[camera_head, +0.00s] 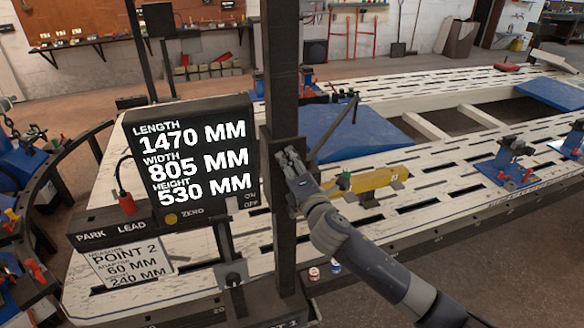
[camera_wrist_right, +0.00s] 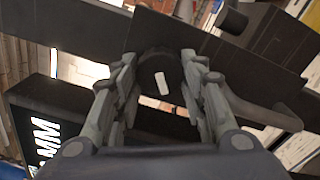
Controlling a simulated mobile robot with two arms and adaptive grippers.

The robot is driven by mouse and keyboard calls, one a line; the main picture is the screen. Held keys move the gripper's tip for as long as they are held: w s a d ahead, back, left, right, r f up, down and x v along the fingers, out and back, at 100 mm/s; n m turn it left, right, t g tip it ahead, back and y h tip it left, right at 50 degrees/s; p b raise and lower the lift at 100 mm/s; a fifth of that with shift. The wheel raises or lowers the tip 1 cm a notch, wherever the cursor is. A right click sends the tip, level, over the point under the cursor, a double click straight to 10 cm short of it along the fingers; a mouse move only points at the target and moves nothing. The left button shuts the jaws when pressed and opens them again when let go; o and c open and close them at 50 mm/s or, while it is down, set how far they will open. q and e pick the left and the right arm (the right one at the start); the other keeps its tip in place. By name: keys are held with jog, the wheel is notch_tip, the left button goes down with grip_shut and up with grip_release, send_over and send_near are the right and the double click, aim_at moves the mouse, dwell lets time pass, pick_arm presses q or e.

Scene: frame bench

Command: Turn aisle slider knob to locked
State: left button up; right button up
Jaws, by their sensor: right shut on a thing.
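The aisle slider knob is a dark round knob (camera_wrist_right: 152,73) with a short white mark on its face, seen in the right wrist view. The mark stands nearly upright in that picture, leaning slightly. My right gripper (camera_wrist_right: 158,60) has its fingers on both sides of the knob and is shut on it. In the head view my right gripper (camera_head: 286,155) reaches the dark upright post (camera_head: 283,70) from the right, and its fingers hide the knob there. I cannot read any locked label near the knob. My left gripper is not in view.
A display (camera_head: 190,155) with white measurements stands left of the post, with a paper card (camera_head: 132,262) below it. A yellow piece (camera_head: 380,180) and a blue plate (camera_head: 345,132) lie on the slotted white bench (camera_head: 440,100). A dark rod slants beside the gripper.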

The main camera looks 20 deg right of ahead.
jog(key=m, duration=0.3)
jog(key=shift+m, duration=0.3)
jog(key=shift+r+m, duration=0.1)
jog(key=shift+m, duration=1.6)
jog(key=o, duration=1.1)
jog(key=shift+c, duration=0.2)
jog(key=s, duration=1.2)
jog(key=shift+d, duration=0.2)
jog(key=shift+b, duration=0.3)
